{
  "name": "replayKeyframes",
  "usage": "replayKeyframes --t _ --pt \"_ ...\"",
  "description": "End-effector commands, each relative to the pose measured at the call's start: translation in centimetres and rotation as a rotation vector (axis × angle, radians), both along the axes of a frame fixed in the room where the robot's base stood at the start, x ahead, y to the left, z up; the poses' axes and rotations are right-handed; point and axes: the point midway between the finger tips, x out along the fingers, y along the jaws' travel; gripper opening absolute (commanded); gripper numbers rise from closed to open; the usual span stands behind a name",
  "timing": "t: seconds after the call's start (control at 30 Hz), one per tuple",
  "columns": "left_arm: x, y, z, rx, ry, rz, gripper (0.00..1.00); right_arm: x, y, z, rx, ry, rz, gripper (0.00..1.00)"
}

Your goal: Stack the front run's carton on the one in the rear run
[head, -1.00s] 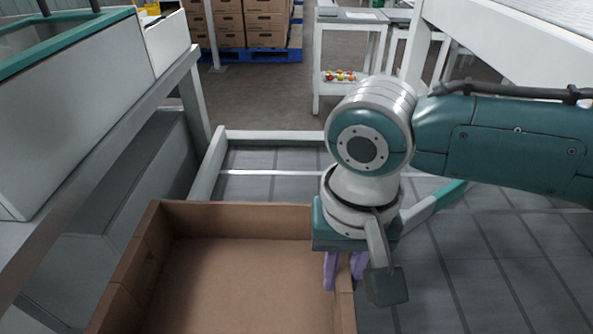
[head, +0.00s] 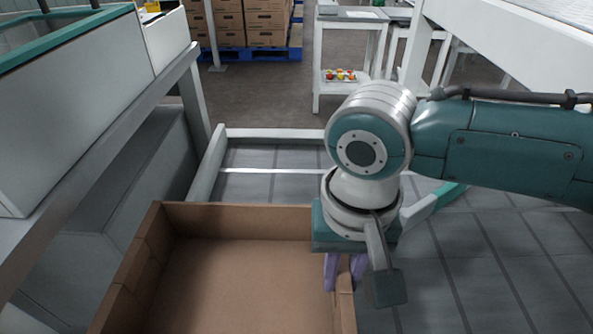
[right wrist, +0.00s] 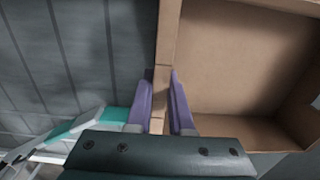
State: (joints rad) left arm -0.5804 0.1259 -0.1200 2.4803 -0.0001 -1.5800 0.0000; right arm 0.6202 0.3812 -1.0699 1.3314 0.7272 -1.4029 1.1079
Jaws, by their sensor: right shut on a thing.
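An empty, open brown carton (head: 237,208) stands at the bottom of the head view, its near side cut off by the picture's edge. My right gripper (head: 345,272) is at the carton's right wall, its purple fingers on either side of it. In the right wrist view, the right gripper (right wrist: 161,102) is shut on the wall of the carton (right wrist: 240,129), one finger inside and one outside. My left gripper is not in view. No second carton shows near the held one.
A pale frame (head: 275,134) surrounds grey floor panels behind the carton. A white machine with a teal edge (head: 75,100) stands close on the left. A white table (head: 345,60) with a tray of fruit (head: 340,75) and stacked cartons on a blue pallet (head: 255,55) are farther back.

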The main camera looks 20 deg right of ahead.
Motion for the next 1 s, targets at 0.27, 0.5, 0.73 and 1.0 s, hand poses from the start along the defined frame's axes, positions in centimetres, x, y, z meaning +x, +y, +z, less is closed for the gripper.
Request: replayKeyframes --t 0.27,0.5,0.73,1.0 --pt "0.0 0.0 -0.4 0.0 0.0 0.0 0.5 0.0 0.0 -0.6 0.001 0.0 0.0 0.0" --pt "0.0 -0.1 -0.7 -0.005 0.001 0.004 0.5 0.0 0.1 -1.1 0.001 0.0 0.001 0.0" --pt "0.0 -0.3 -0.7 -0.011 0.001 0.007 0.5 0.0 0.1 -1.2 0.001 0.0 0.001 0.33" --pt "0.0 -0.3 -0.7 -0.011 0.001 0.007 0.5 0.0 0.0 -1.2 0.001 0.0 0.001 0.55"
